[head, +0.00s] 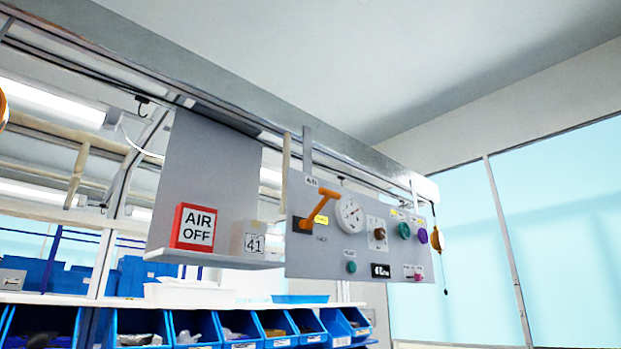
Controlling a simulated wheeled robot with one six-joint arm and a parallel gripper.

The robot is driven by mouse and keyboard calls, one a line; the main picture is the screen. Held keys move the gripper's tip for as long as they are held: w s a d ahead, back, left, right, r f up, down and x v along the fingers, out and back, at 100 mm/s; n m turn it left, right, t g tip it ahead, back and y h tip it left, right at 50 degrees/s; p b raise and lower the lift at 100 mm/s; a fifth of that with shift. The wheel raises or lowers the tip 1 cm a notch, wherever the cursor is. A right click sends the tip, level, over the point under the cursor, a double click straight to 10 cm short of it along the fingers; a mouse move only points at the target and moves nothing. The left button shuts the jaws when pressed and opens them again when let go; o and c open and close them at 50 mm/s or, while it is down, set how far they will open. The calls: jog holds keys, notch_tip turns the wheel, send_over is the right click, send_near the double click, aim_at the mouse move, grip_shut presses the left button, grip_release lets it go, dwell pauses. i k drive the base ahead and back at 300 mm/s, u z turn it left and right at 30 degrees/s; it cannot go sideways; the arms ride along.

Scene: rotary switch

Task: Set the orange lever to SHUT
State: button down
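The orange lever (320,207) is at the upper left of a grey control panel (345,262) in the head view. Its arm slants from a dark base plate at lower left up to a raised handle end at upper right. A small yellow label (322,220) sits just right of its base, and small white labels are above and below it. The label lettering is too small to read, so I cannot tell which position the lever is in. My gripper does not show clearly in this view.
The panel also carries a round white gauge (349,215), a brown knob (380,233), a green knob (404,231), a purple knob (422,236) and a small dark display (380,270). Left of it, a shelf holds a red-framed AIR OFF sign (199,227) and a box marked 41 (248,239). Blue bins (194,328) line up below.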

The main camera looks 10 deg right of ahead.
aim_at(308, 224)
jog(key=u, duration=0.55)
jog(key=k, duration=0.65)
jog(key=u, duration=0.8)
jog(key=i, duration=1.05)
jog(key=z, duration=0.5)
